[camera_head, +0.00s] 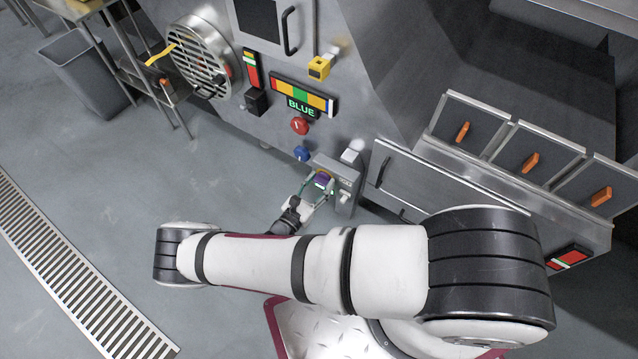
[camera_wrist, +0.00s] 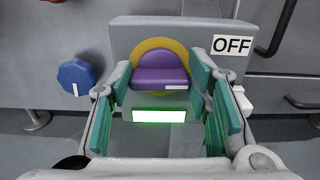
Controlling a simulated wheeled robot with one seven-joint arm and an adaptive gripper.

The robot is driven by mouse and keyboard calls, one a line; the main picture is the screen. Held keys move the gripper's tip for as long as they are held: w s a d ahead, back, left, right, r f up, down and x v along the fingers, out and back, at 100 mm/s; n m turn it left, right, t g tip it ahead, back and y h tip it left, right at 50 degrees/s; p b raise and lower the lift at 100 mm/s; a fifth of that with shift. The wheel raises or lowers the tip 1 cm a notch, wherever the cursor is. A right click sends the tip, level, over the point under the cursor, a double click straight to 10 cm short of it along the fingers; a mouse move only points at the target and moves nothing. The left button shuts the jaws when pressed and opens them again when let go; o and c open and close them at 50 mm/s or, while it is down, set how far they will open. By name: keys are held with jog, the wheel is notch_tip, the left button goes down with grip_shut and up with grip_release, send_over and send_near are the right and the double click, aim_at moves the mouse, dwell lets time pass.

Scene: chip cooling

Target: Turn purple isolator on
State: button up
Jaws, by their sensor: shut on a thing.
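The purple isolator (camera_wrist: 158,66) is a purple knob on a yellow ring, set in a grey box on the machine front. A white mark shows at the right of its lower edge. It also shows in the head view (camera_head: 322,179). A white label reading OFF (camera_wrist: 229,45) is to its upper right. My gripper (camera_wrist: 160,75) has its green-padded fingers on the left and right of the knob and is shut on it. In the head view my gripper (camera_head: 318,187) reaches the box from below. A lit green bar (camera_wrist: 158,116) shows below the knob.
A blue knob (camera_wrist: 77,76) is to the left of the box, and a red button (camera_head: 299,126) is above it in the head view. A BLUE display (camera_head: 301,107) is higher up. Drawers with orange handles (camera_head: 530,161) stand at the right.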

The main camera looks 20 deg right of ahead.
jog(key=n+b, duration=0.2)
jog(key=n, duration=0.2)
jog(key=shift+w+f+n, duration=0.1)
jog(key=shift+f+n, duration=0.05)
jog(key=shift+n, duration=0.25)
jog(key=shift+w+a+f+n+b, duration=0.1)
jog(key=shift+n+b, duration=0.9)
jog(key=shift+n, duration=2.2)
jog(key=shift+a+f+n+b, duration=0.1)
jog(key=shift+n+b, duration=0.85)
jog(key=shift+n, duration=2.25)
jog(key=o, duration=1.2)
jog(key=shift+c, duration=0.2)
jog(key=shift+d, duration=0.1)
